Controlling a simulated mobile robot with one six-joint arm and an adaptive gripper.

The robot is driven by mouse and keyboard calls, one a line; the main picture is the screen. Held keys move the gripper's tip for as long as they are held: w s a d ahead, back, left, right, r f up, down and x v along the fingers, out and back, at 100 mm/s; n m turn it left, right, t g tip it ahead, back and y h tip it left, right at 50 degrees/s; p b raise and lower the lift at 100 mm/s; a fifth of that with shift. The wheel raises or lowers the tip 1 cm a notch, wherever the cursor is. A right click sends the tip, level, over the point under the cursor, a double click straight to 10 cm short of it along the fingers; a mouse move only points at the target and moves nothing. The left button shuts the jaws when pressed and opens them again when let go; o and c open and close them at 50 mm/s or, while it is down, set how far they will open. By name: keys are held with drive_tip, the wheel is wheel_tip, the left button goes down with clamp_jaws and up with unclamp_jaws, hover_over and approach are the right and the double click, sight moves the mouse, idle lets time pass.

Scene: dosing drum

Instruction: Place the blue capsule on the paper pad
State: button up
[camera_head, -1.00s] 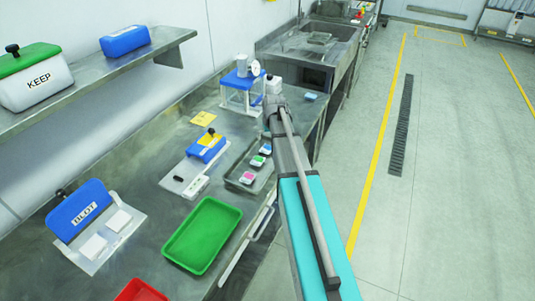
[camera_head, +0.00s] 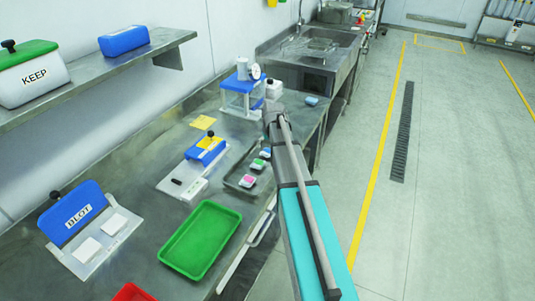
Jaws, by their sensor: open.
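A small blue-topped piece (camera_head: 265,152) lies at the far end of a grey tray (camera_head: 232,180), beyond a green and a pink one. It is too small to tell whether it is the blue capsule. Two white paper pads (camera_head: 87,250) lie on a white plate in front of the blue BLOT board (camera_head: 75,214) at the left; the second is farther right (camera_head: 115,224). My arm reaches over the bench's right edge, to the right of the grey tray. My gripper does not show; the arm's far end hides that spot.
A blue stand with a white drum (camera_head: 254,72) stands at the back. A white device with a blue and yellow block (camera_head: 208,150) is mid-bench. A green tray (camera_head: 169,251) and part of a red tray (camera_head: 132,292) lie nearer. A shelf (camera_head: 100,75) overhangs the left.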

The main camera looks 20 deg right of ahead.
sight(267, 151)
drive_tip(key=shift+b+x, duration=2.45)
drive_tip(key=shift+x, duration=0.15)
drive_tip(key=c, duration=0.9)
drive_tip(key=shift+o, duration=0.2)
drive_tip(key=shift+r, duration=0.15)
wheel_tip(267, 151, up, 3)
drive_tip(key=p, duration=0.3)
drive_tip(key=s+r+p, duration=0.9)
drive_tip(key=s+p, duration=0.1)
drive_tip(key=s, duration=0.4)
drive_tip(key=shift+d+r, duration=0.3)
drive_tip(key=shift+r, duration=0.1)
